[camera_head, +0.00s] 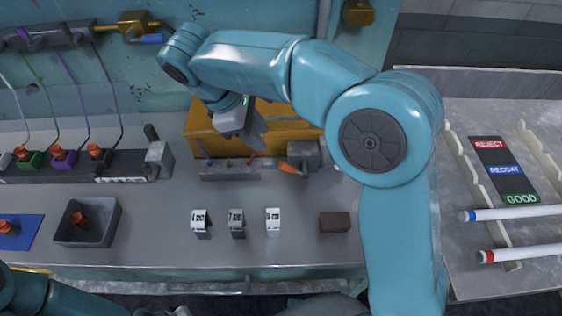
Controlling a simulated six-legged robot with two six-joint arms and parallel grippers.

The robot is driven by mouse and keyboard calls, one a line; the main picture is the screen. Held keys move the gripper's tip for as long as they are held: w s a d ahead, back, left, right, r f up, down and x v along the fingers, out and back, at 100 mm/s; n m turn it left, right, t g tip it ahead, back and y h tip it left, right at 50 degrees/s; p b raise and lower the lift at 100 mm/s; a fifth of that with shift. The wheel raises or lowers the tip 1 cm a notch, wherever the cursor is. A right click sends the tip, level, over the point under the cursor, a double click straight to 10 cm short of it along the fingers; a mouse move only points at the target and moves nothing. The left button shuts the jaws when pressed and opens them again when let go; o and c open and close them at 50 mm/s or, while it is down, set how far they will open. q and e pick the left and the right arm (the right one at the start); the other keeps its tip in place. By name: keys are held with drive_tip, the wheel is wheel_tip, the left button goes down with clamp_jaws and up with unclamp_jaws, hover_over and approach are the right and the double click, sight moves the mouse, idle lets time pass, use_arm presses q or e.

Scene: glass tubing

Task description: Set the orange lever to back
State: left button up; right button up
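The orange lever (289,168) sticks out from the left side of a grey block (304,154) at the back middle of the bench. Its tip points left and slightly toward the front. My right gripper (254,137) hangs above and to the left of the lever, in front of a yellow box. It looks apart from the lever, and its fingers overlap in this view, so I cannot tell whether they are open. My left arm shows only at the bottom left, and its gripper is not seen.
A grey strip (230,173) with small coloured levers lies left of the orange lever. The yellow box (291,133) stands behind it. White numbered blocks (237,222) and a brown block (334,222) stand in front. A grey bin (105,230) is at left.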

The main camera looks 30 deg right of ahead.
sight(283, 164)
drive_tip(key=x, duration=1.5)
drive_tip(key=shift+s+f+b, duration=0.1)
drive_tip(key=shift+f+b, duration=0.1)
drive_tip(key=shift+b, duration=0.15)
clamp_jaws()
